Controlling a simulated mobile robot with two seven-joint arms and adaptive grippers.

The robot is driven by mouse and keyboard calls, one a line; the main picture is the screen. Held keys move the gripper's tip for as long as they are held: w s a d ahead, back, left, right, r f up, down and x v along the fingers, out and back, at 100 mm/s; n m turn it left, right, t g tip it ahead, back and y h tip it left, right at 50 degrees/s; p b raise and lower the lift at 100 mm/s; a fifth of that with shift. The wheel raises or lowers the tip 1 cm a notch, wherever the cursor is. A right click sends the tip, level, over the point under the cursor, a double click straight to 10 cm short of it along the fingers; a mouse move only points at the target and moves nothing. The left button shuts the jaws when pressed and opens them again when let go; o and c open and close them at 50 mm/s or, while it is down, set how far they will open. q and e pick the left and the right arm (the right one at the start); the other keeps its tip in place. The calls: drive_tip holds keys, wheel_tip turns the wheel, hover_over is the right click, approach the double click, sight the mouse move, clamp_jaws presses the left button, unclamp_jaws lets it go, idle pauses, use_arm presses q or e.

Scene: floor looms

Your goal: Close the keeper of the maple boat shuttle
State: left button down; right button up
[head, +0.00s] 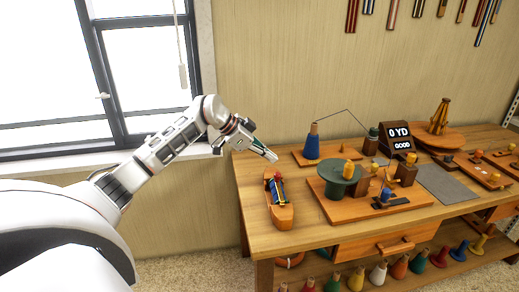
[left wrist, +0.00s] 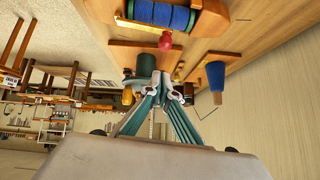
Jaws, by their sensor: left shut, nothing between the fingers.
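The boat shuttle (head: 282,216) is an orange-brown wooden body lying near the left end of the table. A blue-wound bobbin (head: 278,192) sits in its hollow, and a red knob (head: 277,177) shows at its far end. In the left wrist view the blue bobbin (left wrist: 165,14) and red knob (left wrist: 165,42) are at the top. I cannot tell how far the keeper is open. My left gripper (head: 271,157) is shut and empty, above and beyond the shuttle's far end, apart from it. Its teal fingertips (left wrist: 160,77) meet in the left wrist view. My right gripper is out of view.
A blue cone (head: 312,143) stands on a board behind the shuttle. To the right are a green spool (head: 338,178) on a board, a sign reading "0 YD GOOD" (head: 400,138) and a grey mat (head: 446,184). Bare tabletop surrounds the shuttle.

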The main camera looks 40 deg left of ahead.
sight(280, 173)
use_arm(q)
drive_tip(key=shift+w+d+f, duration=0.1)
drive_tip(key=shift+w+f, duration=0.1)
drive_tip(key=shift+f, duration=0.65)
drive_tip(key=shift+w+d+f, duration=0.1)
drive_tip(key=shift+w+f, duration=0.1)
drive_tip(key=shift+f, duration=0.65)
drive_tip(key=shift+w+f, duration=0.2)
drive_tip(key=shift+f, duration=0.65)
